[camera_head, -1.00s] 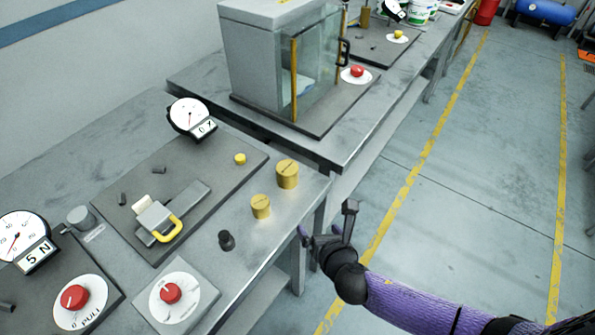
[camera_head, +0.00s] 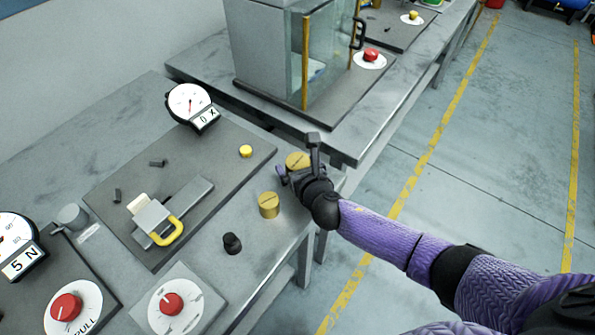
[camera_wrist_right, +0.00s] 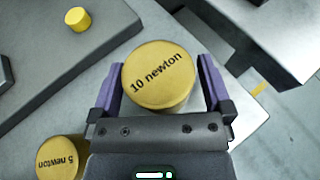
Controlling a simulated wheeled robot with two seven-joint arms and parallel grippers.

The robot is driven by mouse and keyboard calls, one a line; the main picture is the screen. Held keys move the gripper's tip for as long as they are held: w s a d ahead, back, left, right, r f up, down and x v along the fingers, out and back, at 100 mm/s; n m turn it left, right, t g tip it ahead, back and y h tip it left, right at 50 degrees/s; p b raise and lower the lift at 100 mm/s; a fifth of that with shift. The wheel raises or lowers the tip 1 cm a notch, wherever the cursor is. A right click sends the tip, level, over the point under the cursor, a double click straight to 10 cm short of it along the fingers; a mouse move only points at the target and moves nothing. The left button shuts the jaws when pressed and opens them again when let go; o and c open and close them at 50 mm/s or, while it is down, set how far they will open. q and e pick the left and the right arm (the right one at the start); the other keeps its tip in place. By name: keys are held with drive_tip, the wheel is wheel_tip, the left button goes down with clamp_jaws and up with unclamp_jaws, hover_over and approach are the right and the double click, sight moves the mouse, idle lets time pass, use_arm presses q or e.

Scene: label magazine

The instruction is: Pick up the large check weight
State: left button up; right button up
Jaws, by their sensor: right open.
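The large check weight is a yellow cylinder (camera_wrist_right: 158,78) marked "10 newton" in the right wrist view. It stands on the bench, and in the head view its top (camera_head: 296,160) shows partly behind my right gripper. My right gripper (camera_head: 297,160) is open, with its two purple fingers (camera_wrist_right: 160,82) on either side of the weight. I cannot tell whether they touch it. A smaller yellow weight marked "5 newton" (camera_wrist_right: 60,157) stands beside it and also shows in the head view (camera_head: 268,205). My left gripper is not in view.
A black knob (camera_head: 232,243) stands near the bench's front edge. A glass-fronted cabinet (camera_head: 300,60) is behind. Floor beyond the bench edge is open.

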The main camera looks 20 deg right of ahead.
clamp_jaws()
idle(0.4)
drive_tip(key=shift+r, duration=0.1)
